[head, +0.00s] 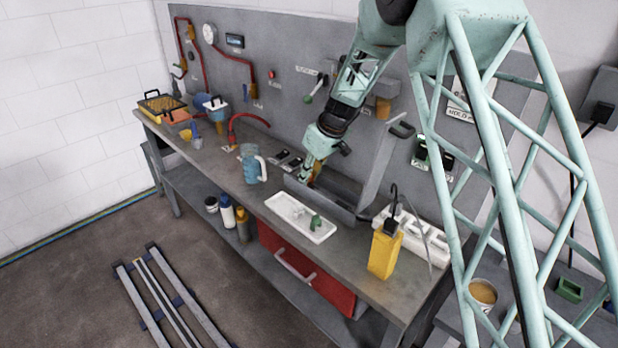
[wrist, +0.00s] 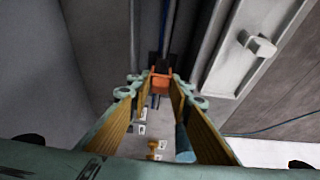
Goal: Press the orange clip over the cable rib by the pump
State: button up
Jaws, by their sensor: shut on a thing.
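My gripper (head: 307,172) reaches down over the bench, at the left end of the grey open bin (head: 345,190). In the wrist view my gripper (wrist: 161,88) is shut on a small orange clip (wrist: 161,81), held between the fingertips. Dark and bluish upright strips (wrist: 168,35) run just beyond the clip. I cannot tell whether one is the cable rib, or whether the clip touches them. The clip is too small to make out in the head view. I cannot identify the pump with certainty.
A light-blue jug (head: 253,169) stands left of my gripper. A white tray (head: 301,217) lies in front, and a yellow container (head: 384,252) stands to the right. The grey back panel (head: 285,45) rises behind. Some bare bench top (head: 220,167) lies left of the jug.

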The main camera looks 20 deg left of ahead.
jog(key=shift+r, duration=0.4)
jog(key=shift+b, duration=1.1)
dwell(2.6)
jog(key=shift+f+b, duration=0.7)
jog(key=shift+f, duration=0.15)
dwell(0.5)
jog(key=o, duration=0.6)
jog(key=shift+d+r, duration=0.1)
jog(key=shift+r, duration=0.05)
jog(key=shift+r, duration=0.2)
jog(key=shift+o, duration=0.9)
jog(key=v, duration=1.1)
jog(key=shift+s+d+r, duration=0.1)
jog(key=shift+d+r, duration=0.05)
